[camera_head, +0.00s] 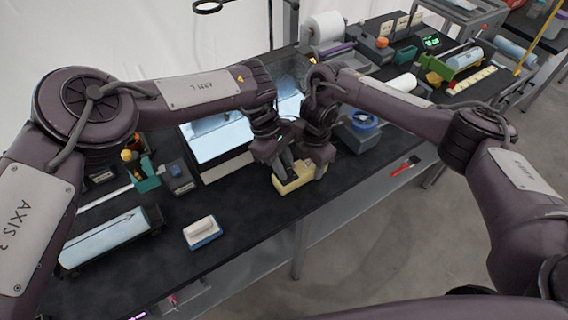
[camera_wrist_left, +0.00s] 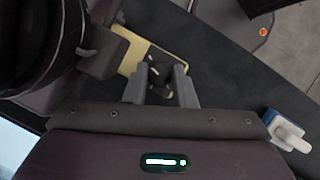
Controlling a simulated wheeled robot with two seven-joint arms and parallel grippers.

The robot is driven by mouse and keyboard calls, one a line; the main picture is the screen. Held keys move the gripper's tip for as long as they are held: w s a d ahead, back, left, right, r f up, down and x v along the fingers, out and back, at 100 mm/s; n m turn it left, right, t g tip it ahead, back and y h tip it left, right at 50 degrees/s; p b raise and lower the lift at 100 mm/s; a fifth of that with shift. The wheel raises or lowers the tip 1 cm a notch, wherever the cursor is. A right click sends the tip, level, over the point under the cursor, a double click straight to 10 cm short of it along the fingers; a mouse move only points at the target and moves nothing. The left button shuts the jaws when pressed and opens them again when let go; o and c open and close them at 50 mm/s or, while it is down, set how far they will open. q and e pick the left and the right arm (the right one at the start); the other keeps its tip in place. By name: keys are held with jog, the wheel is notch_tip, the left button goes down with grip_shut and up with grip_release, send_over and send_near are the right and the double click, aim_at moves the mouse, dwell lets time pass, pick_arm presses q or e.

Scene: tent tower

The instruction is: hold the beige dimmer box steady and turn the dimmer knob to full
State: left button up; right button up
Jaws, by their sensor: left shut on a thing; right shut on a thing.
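The beige dimmer box (camera_head: 290,184) sits on the black bench top near its front edge, under both grippers. It also shows in the left wrist view (camera_wrist_left: 134,55). My left gripper (camera_wrist_left: 160,76) is over the box, its two grey fingers closed around the dark dimmer knob (camera_wrist_left: 158,70). My right gripper (camera_head: 318,167) is at the box's right end in the head view and is shut on the box. The knob's setting cannot be read, and the grippers hide much of the box top.
A blue-and-white block (camera_head: 202,232) lies on the bench to the left. A blue round item on a grey base (camera_head: 361,124) stands to the right. A light panel (camera_head: 215,142) lies behind the box. A red-handled tool (camera_head: 405,166) is near the front edge.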

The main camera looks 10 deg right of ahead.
pick_arm(q)
jog(key=shift+m, duration=0.5)
jog(key=o, duration=1)
